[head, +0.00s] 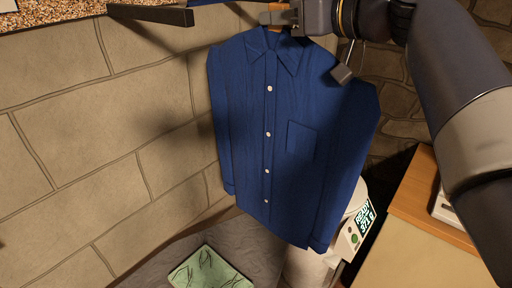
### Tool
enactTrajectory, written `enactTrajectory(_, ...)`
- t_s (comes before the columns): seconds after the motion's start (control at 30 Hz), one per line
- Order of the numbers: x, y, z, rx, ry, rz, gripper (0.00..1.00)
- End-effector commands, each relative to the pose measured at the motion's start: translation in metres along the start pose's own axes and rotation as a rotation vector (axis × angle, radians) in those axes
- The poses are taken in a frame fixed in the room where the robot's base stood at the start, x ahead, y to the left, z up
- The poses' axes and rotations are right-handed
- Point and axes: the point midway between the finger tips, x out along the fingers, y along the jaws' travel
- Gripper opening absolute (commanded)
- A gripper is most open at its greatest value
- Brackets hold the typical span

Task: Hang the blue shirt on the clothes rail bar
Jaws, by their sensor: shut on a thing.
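The blue shirt (250,130) hangs upright, buttoned front toward the camera, with white buttons, a chest pocket and both sleeves down. My gripper (280,18) is at the top edge of the head view, just above the shirt's collar. It is shut on the shirt at the top, by a small orange-brown piece that looks like part of a hanger; the exact grip is partly cut off. A dark bar (150,14) sticks out at the upper left, apart from the shirt. It may be the clothes rail bar; I cannot tell.
A stone block wall (90,130) stands behind and left. A speckled surface (50,14) is at the top left. Below are a green patterned cloth (210,270), a white device with a lit display (365,218) partly behind the shirt, and a wooden-topped cabinet (418,205) at right.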

Motion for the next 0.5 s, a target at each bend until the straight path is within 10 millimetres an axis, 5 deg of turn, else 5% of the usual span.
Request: enactTrajectory(0.5, -0.021, 0.000, 0.002, -0.001, 0.002, 0.001, 0.00)
